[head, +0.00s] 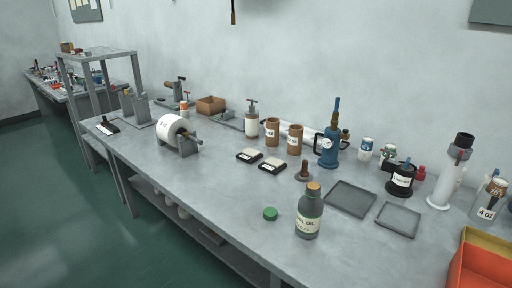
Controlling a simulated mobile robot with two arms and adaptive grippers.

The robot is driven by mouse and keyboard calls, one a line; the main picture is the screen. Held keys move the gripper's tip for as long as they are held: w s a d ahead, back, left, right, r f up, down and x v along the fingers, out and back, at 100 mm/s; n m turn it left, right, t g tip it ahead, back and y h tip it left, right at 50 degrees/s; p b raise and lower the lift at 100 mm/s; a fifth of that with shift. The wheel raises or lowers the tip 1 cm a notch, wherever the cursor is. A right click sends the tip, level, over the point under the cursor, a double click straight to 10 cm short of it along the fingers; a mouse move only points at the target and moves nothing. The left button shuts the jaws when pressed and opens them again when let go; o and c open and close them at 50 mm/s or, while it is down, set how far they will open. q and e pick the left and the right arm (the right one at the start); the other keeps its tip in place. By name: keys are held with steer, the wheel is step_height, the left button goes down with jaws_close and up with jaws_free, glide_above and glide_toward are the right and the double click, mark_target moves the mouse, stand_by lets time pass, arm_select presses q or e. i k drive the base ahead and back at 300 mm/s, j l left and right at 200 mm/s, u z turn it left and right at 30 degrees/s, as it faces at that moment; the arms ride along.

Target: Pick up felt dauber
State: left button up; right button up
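A small brown knobbed piece with a wide round foot (304,173) stands upright near the middle of the grey workbench (240,205). It looks like the felt dauber, but it is too small to be sure. It stands behind the grey oil bottle (309,215) and left of a flat dark tray (350,198), apart from both. Nothing covers it. Neither of my grippers is in view.
Two dark pads (272,166) lie behind left. A blue pump (329,146) and a black jar (402,180) stand behind. An orange bin (480,268) is front right.

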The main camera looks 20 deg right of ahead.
mark_target(304, 174)
steer(key=z, duration=1.15)
steer(key=k, duration=0.05)
